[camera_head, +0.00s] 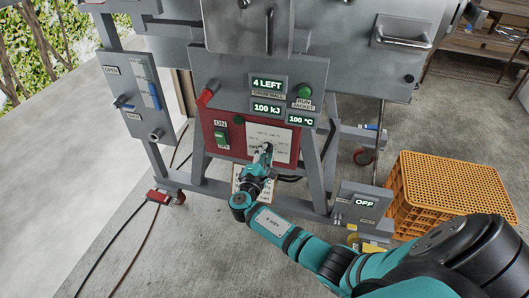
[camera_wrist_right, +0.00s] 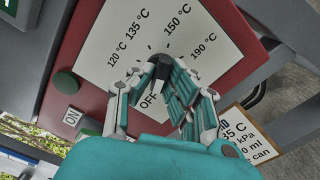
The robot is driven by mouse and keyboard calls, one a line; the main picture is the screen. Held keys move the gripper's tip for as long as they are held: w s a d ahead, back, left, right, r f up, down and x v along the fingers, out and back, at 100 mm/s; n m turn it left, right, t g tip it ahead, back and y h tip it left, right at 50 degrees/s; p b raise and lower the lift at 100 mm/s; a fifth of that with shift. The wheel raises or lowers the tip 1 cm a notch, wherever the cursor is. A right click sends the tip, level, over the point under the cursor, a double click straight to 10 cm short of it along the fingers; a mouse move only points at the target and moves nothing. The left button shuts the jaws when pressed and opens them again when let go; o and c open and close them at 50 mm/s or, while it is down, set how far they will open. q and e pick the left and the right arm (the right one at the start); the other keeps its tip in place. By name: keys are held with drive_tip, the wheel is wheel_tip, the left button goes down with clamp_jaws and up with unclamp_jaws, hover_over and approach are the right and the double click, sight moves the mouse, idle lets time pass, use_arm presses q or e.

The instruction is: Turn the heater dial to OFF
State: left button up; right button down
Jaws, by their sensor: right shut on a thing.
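The heater dial's white plate (camera_head: 283,138) sits on the red panel of the machine. In the right wrist view the plate (camera_wrist_right: 112,30) shows 120, 135, 150 and 190 °C marks and an OFF mark. The dark dial knob (camera_wrist_right: 161,70) is at the plate's middle, with OFF just below it in the picture. My right gripper (camera_head: 264,150) is at the plate, and its fingers (camera_wrist_right: 162,84) are shut on the knob from both sides. They partly hide the knob, so I cannot tell surely which mark it points to. My left gripper is not in view.
A green button (camera_head: 221,139) under an ON label sits left on the red panel (camera_head: 210,122). Screens above read 4 LEFT, 100 kJ and 100 °C (camera_head: 301,120). A low box screen reads OFF (camera_head: 364,202). Orange crates (camera_head: 450,185) stand at the right. Floor at the left is mostly clear.

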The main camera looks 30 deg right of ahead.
drive_tip(key=c, duration=1.3)
unclamp_jaws()
drive_tip(key=v, duration=1.2)
drive_tip(key=shift+d+f, duration=0.1)
